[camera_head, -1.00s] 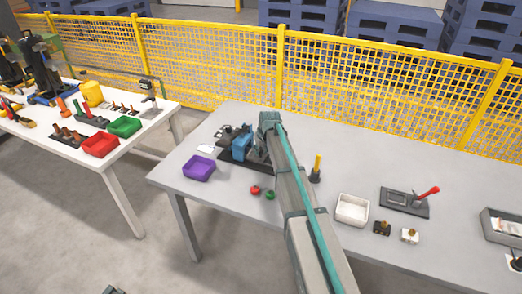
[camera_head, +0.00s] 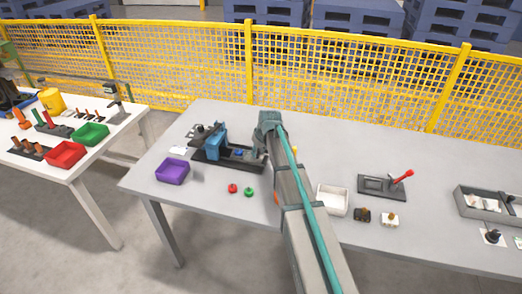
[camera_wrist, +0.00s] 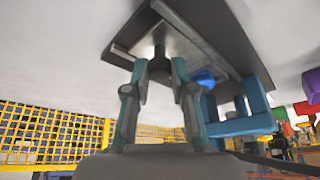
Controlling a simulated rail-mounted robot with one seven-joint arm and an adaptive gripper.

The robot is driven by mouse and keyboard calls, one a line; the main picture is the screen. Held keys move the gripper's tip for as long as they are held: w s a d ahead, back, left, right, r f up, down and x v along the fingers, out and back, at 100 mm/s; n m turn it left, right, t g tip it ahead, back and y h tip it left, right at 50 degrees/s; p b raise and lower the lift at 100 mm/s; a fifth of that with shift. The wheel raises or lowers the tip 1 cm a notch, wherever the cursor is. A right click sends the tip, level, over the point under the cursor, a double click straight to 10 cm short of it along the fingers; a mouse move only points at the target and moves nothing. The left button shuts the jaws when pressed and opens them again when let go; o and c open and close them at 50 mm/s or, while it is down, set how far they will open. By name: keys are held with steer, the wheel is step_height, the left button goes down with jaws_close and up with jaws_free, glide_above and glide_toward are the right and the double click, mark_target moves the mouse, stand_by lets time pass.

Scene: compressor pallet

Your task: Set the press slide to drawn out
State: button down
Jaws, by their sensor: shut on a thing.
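The press has a blue frame (camera_head: 216,141) on a long dark base (camera_head: 212,165) at the back left of the grey table. Its base also fills the top of the wrist view (camera_wrist: 228,45), with the blue frame (camera_wrist: 240,122) to the right. My gripper (camera_wrist: 160,84) is shut on the dark knob (camera_wrist: 159,66) of the press slide, at the base's end away from the frame. A small blue piece (camera_head: 239,152) lies on the base between frame and arm; it also shows in the wrist view (camera_wrist: 203,77). My arm hides the fingers in the head view.
A purple bin (camera_head: 172,172), a red piece (camera_head: 233,188) and a green piece (camera_head: 249,192) are in front of the press. A white bin (camera_head: 332,200) and a red-handled lever device (camera_head: 384,184) stand to the right. Yellow mesh fencing (camera_head: 340,75) runs behind the table.

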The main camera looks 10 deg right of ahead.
steer(key=shift+s+d, duration=0.15)
steer(key=shift+d, duration=0.05)
steer(key=c, duration=1)
jaws_free()
steer(key=shift+d, duration=0.1)
steer(key=v, duration=1.2)
